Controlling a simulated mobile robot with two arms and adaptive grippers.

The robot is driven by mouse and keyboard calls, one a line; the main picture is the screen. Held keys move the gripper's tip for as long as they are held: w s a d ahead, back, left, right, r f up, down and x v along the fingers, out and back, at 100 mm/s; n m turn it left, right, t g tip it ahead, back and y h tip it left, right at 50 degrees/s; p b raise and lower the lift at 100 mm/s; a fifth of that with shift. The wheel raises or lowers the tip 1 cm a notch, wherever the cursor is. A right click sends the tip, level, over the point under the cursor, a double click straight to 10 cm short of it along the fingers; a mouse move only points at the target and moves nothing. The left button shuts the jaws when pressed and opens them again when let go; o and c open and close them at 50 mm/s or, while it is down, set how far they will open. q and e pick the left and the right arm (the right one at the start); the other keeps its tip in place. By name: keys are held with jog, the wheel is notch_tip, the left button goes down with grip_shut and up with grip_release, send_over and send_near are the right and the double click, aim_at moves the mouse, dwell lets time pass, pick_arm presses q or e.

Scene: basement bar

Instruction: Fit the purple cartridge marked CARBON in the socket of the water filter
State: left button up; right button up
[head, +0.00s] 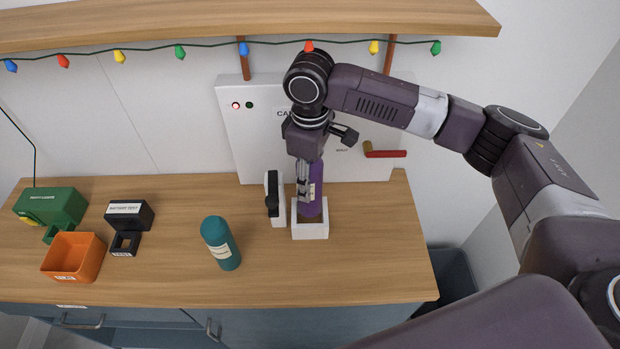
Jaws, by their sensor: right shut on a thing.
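The purple cartridge (316,188) is upright, held in my right gripper (303,178), which points down and is shut on it. A pale label shows on the cartridge; its wording cannot be read from here. Its lower end is at the open top of a white square box (310,232) on the counter; I cannot tell how far it is inside. The white water filter panel (240,130) stands behind, with lettering partly hidden by my right arm. A black-and-white upright piece (273,200) stands just left of the box. My left gripper is not in view.
An orange bin (74,257), a black device (130,224) and a green box (50,205) are further left. A red handle (385,153) sticks out at the panel's right. A shelf (240,20) overhangs.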

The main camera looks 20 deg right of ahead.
jog(key=shift+f, duration=0.9)
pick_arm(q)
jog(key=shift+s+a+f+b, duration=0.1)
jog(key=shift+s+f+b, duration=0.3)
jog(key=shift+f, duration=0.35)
pick_arm(e)
jog(key=shift+f, duration=2.75)
jog(key=o, duration=1.5)
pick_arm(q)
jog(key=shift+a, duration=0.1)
